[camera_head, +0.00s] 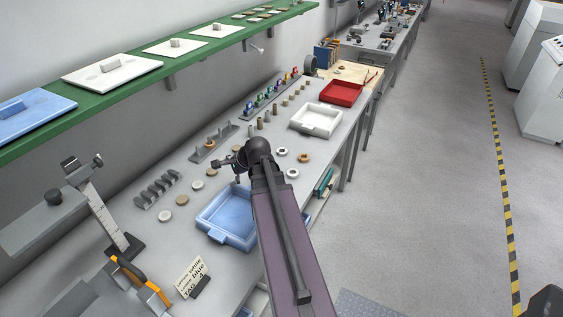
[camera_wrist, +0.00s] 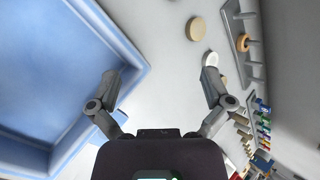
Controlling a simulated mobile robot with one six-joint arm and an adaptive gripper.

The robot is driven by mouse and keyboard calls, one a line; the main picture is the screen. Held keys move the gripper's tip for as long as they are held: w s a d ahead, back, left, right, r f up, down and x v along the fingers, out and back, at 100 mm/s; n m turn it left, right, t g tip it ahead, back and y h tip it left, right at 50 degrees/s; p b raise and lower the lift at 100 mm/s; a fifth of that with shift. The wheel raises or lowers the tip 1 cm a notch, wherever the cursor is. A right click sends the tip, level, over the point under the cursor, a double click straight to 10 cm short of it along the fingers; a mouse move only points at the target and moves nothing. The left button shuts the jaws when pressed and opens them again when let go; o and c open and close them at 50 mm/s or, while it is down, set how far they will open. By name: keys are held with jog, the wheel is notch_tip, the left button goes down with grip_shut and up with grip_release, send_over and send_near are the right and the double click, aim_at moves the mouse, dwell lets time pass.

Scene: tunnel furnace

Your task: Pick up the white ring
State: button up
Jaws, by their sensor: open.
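Two small white rings with dark centres lie on the grey bench right of my arm in the head view, one farther back (camera_head: 282,151) and one nearer the front edge (camera_head: 292,173). My gripper (camera_head: 231,170) is above the bench behind the blue tray, left of these rings. In the wrist view my gripper (camera_wrist: 160,80) has its fingers wide apart with nothing between them. A white round piece (camera_wrist: 210,58) is partly hidden behind the right finger; I cannot tell if it has a hole. A tan disc (camera_wrist: 196,28) lies beyond it.
A blue tray (camera_head: 204,226) stands beside my arm, and it fills the left of the wrist view (camera_wrist: 90,50). A peg rack (camera_head: 222,140) holds an orange ring (camera_head: 210,145). White (camera_head: 335,130) and red (camera_head: 357,99) trays are farther back. A green shelf (camera_head: 150,76) overhangs the wall side.

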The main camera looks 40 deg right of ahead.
aim_at(280, 150)
jog(key=d+f+m+t+b, duration=0.1)
jog(key=d+m+b, duration=0.1)
jog(key=d, duration=0.3)
jog(key=s+d+f+m+t+h+b, duration=0.1)
jog(key=d+m+b, duration=0.1)
jog(key=d+m, duration=0.2)
jog(key=s+d+f+m+t+h+b, duration=0.1)
jog(key=d+m+b, duration=0.1)
jog(key=d, duration=0.4)
jog(key=shift+s+f+m+t, duration=0.25)
jog(key=shift+m+t, duration=0.05)
jog(key=shift+m, duration=0.6)
jog(key=s+d+m+h+b, duration=0.1)
jog(key=s+d+m, duration=0.1)
jog(key=d, duration=0.2)
jog(key=s+d+m+t+h+b, duration=0.1)
jog(key=s+d+m+b, duration=0.1)
jog(key=d+m, duration=0.1)
jog(key=s+d+f+m+t+h+b, duration=0.1)
jog(key=s+d+m, duration=0.1)
jog(key=d, duration=0.3)
jog(key=shift+d+m+h, duration=0.15)
jog(key=shift+m+h, duration=0.25)
jog(key=shift+m, duration=0.3)
jog(key=shift+w, duration=0.1)
